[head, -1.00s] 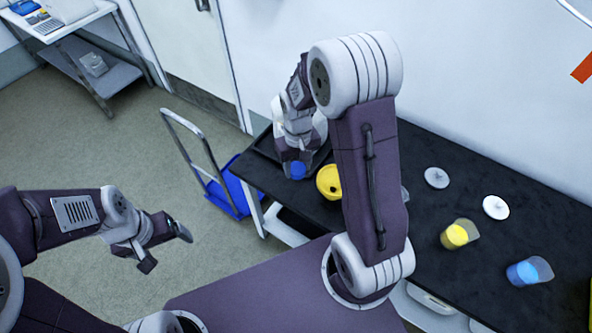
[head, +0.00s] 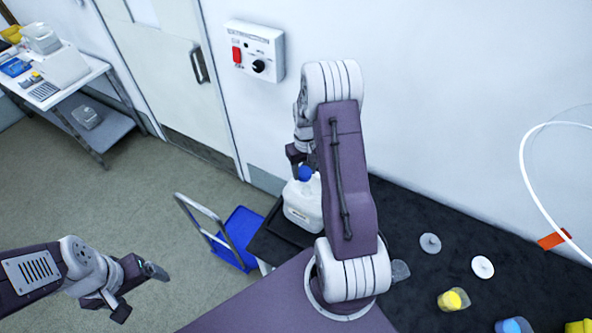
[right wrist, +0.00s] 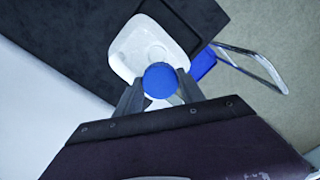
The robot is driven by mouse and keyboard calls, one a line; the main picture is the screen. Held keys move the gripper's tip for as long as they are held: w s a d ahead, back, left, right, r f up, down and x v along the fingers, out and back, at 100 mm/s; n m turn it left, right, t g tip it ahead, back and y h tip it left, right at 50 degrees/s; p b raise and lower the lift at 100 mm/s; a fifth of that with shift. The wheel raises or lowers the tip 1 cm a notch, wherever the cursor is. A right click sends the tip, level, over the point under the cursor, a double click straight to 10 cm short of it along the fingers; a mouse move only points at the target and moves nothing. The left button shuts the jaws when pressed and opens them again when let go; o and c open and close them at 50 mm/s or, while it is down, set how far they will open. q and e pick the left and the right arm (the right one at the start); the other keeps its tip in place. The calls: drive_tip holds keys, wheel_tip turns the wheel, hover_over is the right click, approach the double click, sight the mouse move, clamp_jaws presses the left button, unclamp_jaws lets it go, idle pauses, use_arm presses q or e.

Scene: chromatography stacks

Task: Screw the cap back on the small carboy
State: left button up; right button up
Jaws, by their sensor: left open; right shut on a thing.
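The small carboy (head: 302,212) is a white jug standing on the dark tray at the left end of the black bench. It also shows in the right wrist view (right wrist: 130,48). The blue cap (head: 304,174) is held between the fingers of my right gripper (right wrist: 160,92), which is shut on it. The cap appears at the top of the carboy in the head view. The carboy's neck is hidden by the cap and fingers, so I cannot tell whether they touch. My left gripper (head: 139,291) is open and empty, over the floor at lower left.
A blue trolley (head: 238,232) stands on the floor left of the bench. Two pale discs (head: 430,243) (head: 482,267), a beaker with yellow contents (head: 453,299) and one with blue contents (head: 514,325) are on the bench at right. My right arm hides the bench middle.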

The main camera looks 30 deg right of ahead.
sight(308, 177)
drive_tip(key=s, duration=0.1)
drive_tip(key=s+b, duration=0.1)
drive_tip(key=s, duration=0.1)
drive_tip(key=shift+s+a+r, duration=0.15)
drive_tip(key=shift+s+r, duration=0.05)
drive_tip(key=shift+s, duration=0.05)
drive_tip(key=f+b, duration=0.1)
drive_tip(key=w+f, duration=0.1)
drive_tip(key=w+f+b, duration=0.1)
drive_tip(key=f, duration=0.1)
drive_tip(key=shift+b, duration=0.3)
drive_tip(key=shift+s+r, duration=0.3)
drive_tip(key=shift+s, duration=0.3)
drive_tip(key=shift+w+f, duration=0.25)
drive_tip(key=shift+w, duration=0.35)
use_arm(q)
drive_tip(key=s+f, duration=0.2)
drive_tip(key=f, duration=0.1)
drive_tip(key=shift+s, duration=0.2)
use_arm(e)
drive_tip(key=shift+s, duration=0.1)
use_arm(q)
drive_tip(key=shift+s+r, duration=0.15)
use_arm(e)
drive_tip(key=shift+s+r, duration=0.1)
drive_tip(key=shift+s, duration=0.05)
use_arm(q)
drive_tip(key=shift+r, duration=0.1)
use_arm(e)
drive_tip(key=shift+s, duration=0.1)
